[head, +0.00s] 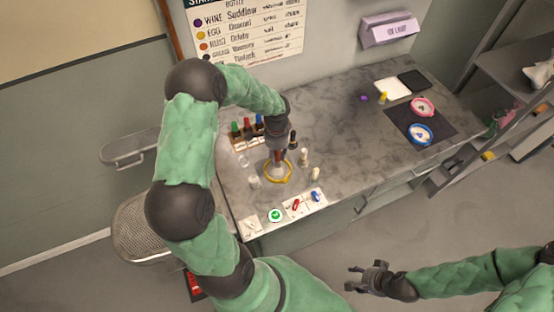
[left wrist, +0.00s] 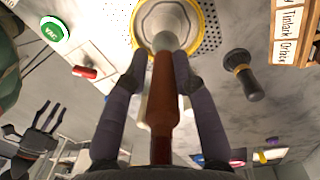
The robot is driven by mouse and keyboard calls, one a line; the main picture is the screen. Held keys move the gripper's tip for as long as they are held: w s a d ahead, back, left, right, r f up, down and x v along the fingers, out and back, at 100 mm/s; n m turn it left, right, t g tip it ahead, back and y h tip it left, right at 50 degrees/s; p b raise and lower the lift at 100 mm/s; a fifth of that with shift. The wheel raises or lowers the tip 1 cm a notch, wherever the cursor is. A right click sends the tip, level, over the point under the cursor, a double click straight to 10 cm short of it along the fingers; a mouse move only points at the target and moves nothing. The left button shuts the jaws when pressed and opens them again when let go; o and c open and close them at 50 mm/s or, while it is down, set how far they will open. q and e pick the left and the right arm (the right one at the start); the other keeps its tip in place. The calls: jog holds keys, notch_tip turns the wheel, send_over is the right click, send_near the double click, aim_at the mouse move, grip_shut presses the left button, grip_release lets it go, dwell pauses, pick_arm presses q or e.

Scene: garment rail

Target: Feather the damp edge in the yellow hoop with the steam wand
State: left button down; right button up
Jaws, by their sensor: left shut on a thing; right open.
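My left gripper (head: 279,147) is shut on the steam wand's reddish-brown handle (left wrist: 163,90) and points down over the counter. My right gripper (head: 366,277) is open and empty, low in the head view, away from the counter.
A bottle rack (head: 240,142) stands behind the hoop. A dark-handled tool (left wrist: 243,75) and small pale bottles (head: 304,157) are close by. A green VAC button (head: 275,215) and switches are in front.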

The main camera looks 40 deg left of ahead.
pick_arm(q)
jog(key=r+p, duration=0.1)
jog(key=r, duration=0.1)
jog(key=w+r+t, duration=0.1)
jog(key=r, duration=0.1)
jog(key=r+t+h+p, duration=0.1)
jog(key=r, duration=0.1)
jog(key=shift+w+d+p, duration=0.15)
jog(key=shift+d+p, duration=0.15)
jog(key=shift+d, duration=0.05)
jog(key=shift+w+f+b, duration=0.15)
jog(key=shift+f+b, duration=1.9)
jog(key=shift+f, duration=0.9)
jog(key=shift+a, duration=0.1)
jog(key=shift+w+a, duration=0.15)
jog(key=shift+a, duration=1)
jog(key=shift+a, duration=0.15)
jog(key=shift+s+a, duration=0.25)
jog(key=shift+a, duration=0.25)
jog(key=shift+s+a, duration=0.25)
jog(key=shift+a, duration=0.25)
